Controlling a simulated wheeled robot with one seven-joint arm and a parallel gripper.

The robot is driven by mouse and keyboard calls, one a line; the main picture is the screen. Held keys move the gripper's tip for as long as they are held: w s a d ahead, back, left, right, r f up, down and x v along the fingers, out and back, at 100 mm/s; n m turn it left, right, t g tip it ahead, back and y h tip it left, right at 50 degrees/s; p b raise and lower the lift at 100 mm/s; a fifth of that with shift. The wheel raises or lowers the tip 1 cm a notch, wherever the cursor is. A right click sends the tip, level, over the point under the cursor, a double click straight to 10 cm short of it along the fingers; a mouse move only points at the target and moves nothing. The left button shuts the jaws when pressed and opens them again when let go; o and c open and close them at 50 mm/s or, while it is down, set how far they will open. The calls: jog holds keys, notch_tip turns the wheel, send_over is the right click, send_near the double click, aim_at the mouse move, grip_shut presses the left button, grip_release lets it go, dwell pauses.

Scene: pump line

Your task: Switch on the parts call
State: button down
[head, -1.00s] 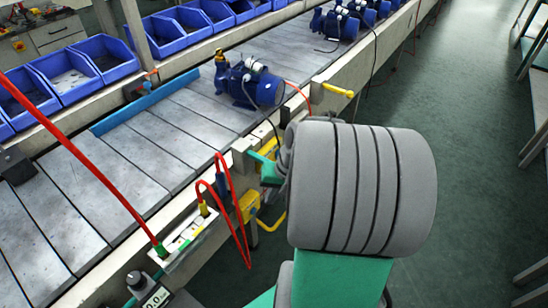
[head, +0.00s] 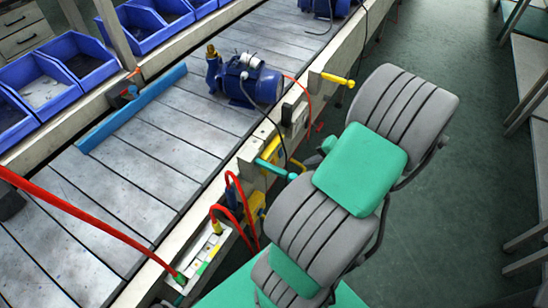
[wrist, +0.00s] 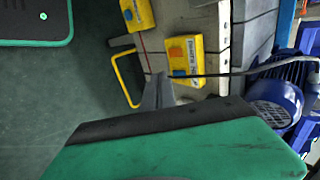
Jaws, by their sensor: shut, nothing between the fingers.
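In the wrist view two yellow boxes with printed labels are on the side of the conveyor frame: one box (wrist: 185,58) at the middle right and another box (wrist: 137,14) at the top. I cannot read the labels surely, so I cannot tell which is the parts call or how its switch stands. My gripper (wrist: 160,80) is shut and empty; its grey fingertips show just below and left of the nearer box. I cannot tell whether they touch it.
A yellow bent bar (wrist: 127,80) stands left of my fingers. A dark cable crosses close by to the blue pump (head: 245,80) on the conveyor (head: 130,180). A yellow-handled lever (head: 338,79) sticks out from the conveyor side. Red hoses (head: 235,205) loop nearby.

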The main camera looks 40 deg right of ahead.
jog(key=shift+s, duration=0.1)
jog(key=shift+a, duration=0.1)
jog(key=w+r+x, duration=0.1)
jog(key=w+x, duration=0.1)
jog(key=x, duration=1.1)
jog(key=shift+a+r, duration=0.25)
jog(key=shift+a, duration=0.05)
